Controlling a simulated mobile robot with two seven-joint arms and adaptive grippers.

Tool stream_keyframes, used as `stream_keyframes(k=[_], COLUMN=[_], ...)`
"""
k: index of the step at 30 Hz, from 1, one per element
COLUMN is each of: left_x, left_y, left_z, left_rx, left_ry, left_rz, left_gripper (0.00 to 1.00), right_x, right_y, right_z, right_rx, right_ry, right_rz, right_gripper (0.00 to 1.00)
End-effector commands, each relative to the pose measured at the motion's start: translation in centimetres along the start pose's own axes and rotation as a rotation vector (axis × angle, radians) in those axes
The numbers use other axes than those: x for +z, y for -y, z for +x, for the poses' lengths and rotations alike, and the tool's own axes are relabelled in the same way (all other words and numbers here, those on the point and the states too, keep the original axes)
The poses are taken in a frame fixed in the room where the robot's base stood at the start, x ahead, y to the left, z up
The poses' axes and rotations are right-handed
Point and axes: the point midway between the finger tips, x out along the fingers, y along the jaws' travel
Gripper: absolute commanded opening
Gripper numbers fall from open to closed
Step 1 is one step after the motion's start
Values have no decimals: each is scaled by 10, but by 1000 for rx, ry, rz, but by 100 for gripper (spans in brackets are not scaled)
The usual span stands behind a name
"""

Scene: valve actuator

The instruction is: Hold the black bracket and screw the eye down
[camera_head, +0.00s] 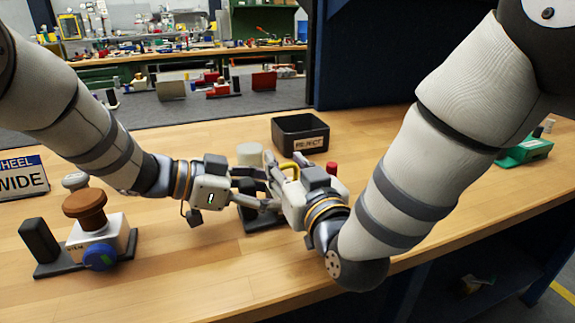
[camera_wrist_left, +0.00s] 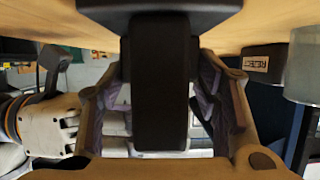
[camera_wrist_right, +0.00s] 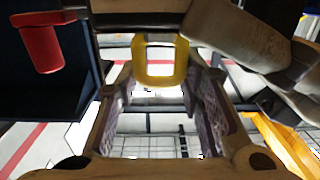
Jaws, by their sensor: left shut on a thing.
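The black bracket (camera_head: 252,218) stands near the middle of the wooden bench, partly hidden by my grippers. In the left wrist view its upright black part (camera_wrist_left: 160,85) lies between my left fingers. My left gripper (camera_head: 262,190) is shut on it. The yellow eye (camera_head: 290,165) shows at the top of this group. In the right wrist view the yellow eye (camera_wrist_right: 160,62) is a loop between the fingertips of my right gripper (camera_wrist_right: 160,95). I cannot tell whether both fingers touch the eye. How far the eye is screwed down is hidden.
A black REJECT bin (camera_head: 300,133) stands behind the grippers, with a white-grey cylinder (camera_head: 250,153) to its left. A red-capped part (camera_head: 331,169) is close to my right gripper. A brown-knobbed valve unit (camera_head: 95,235) stands at left. The bench front is clear.

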Motion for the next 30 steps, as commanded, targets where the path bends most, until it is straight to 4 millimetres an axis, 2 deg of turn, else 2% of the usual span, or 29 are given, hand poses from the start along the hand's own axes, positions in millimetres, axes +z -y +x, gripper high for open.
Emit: stream_keyframes(k=[1,3,12,14,18,22,25,30], left_x=[2,2,2,2,2,2,2,2], left_y=[0,0,0,0,0,0,0,-1], left_z=[0,0,0,0,0,0,0,0], left_rx=[-1,-1,1,1,1,1,2,2], left_ry=[7,6,4,4,4,3,3,3], left_rz=[-2,-2,-2,-2,-2,-2,-2,-2], left_gripper=[10,10,10,10,10,10,10,10], right_x=[-5,-4,-1,0,0,-1,-2,-2], right_y=[2,2,1,1,1,1,1,1], right_z=[1,1,-3,-11,-42,-65,-73,-75], right_rx=[-5,-4,-2,-3,-4,-4,-4,-3], right_ry=[-12,-10,-2,0,0,-3,-5,-6], right_rz=[0,0,0,0,-1,0,0,0], right_gripper=[45,55,55,55,55,55,55,55])
